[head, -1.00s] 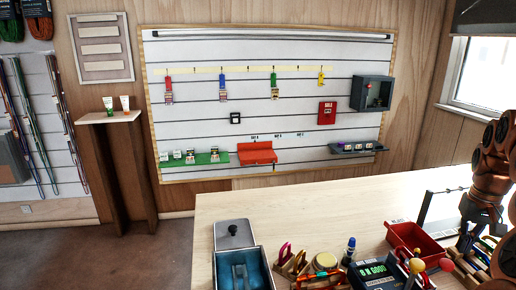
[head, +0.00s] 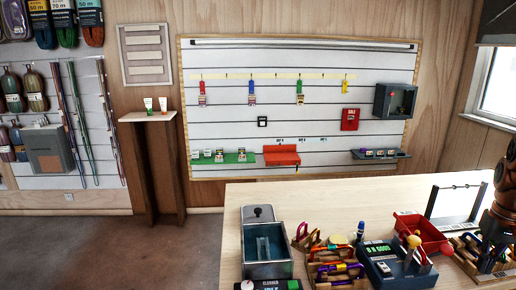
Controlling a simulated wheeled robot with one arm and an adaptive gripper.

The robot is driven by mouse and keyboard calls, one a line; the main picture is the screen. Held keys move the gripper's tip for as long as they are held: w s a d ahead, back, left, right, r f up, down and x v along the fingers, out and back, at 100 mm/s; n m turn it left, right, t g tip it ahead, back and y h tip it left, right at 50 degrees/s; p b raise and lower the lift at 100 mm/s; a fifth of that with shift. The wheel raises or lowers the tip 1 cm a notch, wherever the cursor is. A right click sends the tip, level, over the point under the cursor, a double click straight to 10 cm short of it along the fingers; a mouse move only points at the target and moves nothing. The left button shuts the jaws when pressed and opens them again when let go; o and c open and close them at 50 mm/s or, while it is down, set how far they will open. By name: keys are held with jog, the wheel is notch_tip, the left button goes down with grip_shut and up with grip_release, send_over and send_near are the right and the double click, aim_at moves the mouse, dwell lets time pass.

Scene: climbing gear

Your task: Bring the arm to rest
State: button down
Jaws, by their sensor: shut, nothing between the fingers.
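My arm (head: 503,213), orange-brown, stands at the right edge of the head view, partly cut off by the frame. It hangs down over the right end of the wooden table (head: 330,196). My gripper (head: 488,262) is the dark end at the bottom of it, low over a wooden rack at the front right. It is small and dark here, its fingers shut with nothing seen in them. I cannot tell whether it touches the rack.
The table holds a grey bin (head: 267,267), wooden racks with coloured gear, a blue device (head: 388,262), a red tray (head: 425,234) and a black frame (head: 455,205) near my arm. A slatted wall panel (head: 225,125) hangs behind. The floor at left is clear.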

jog(key=s+a+n, duration=0.2)
jog(key=s+a, duration=0.1)
jog(key=a, duration=0.9)
jog(key=s+a+n, duration=0.2)
jog(key=s+a, duration=0.2)
jog(key=a, duration=0.7)
jog(key=s+a+f+g, duration=0.1)
jog(key=s+a+f, duration=0.2)
jog(key=s+a, duration=0.2)
jog(key=s+a+f, duration=0.4)
jog(key=s, duration=0.8)
jog(key=shift+a+g+p, duration=0.35)
jog(key=shift+a+g, duration=0.05)
jog(key=shift+w+f, duration=0.1)
